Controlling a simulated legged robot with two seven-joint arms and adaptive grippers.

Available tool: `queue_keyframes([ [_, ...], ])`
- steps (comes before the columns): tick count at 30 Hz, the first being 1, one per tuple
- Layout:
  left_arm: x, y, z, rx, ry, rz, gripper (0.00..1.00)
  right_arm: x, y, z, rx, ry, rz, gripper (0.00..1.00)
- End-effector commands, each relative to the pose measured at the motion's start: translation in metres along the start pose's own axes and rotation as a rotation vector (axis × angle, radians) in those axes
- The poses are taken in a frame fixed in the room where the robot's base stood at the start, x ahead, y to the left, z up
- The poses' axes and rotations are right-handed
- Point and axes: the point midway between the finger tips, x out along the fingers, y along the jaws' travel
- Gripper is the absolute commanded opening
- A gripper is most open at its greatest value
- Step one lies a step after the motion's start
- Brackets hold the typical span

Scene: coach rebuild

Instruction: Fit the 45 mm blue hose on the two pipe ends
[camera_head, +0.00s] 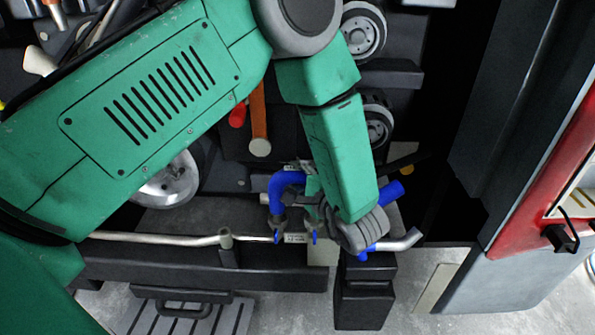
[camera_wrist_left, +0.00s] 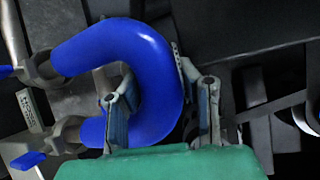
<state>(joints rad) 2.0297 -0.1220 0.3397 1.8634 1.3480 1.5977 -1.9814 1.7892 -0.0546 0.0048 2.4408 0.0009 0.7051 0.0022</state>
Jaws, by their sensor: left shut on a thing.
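The blue hose (camera_head: 281,188) is bent into a U. In the left wrist view the hose (camera_wrist_left: 118,45) curves around with both ends toward the left, each at a grey clamp (camera_wrist_left: 40,70) with a blue tab. My left gripper (camera_wrist_left: 163,105) is shut on the hose's bend, one finger on each side; in the head view the gripper (camera_head: 312,190) is partly hidden by its wrist. A silver pipe (camera_head: 160,239) runs from the left toward the clamps, and a bent pipe (camera_head: 403,241) shows at right. I cannot tell whether the hose ends sit over pipe ends. My right gripper is not in view.
A black beam (camera_head: 180,275) runs below the pipe, with a black block (camera_head: 364,295) at its right. Another blue piece (camera_head: 388,193) lies right of my wrist. Dark machinery with wheels (camera_head: 362,32) stands behind. A red and grey cabinet (camera_head: 540,230) stands at right.

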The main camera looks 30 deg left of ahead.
Motion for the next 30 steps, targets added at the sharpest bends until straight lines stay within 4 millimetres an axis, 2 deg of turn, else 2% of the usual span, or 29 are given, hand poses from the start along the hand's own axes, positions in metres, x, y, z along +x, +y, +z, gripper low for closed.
queue_keyframes([
  [15,-0.001,0.000,0.000,-0.001,0.000,-0.001,0.00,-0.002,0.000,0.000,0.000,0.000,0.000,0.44],
  [30,0.002,0.009,-0.001,-0.001,0.000,-0.002,0.00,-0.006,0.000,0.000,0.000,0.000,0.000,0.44],
])
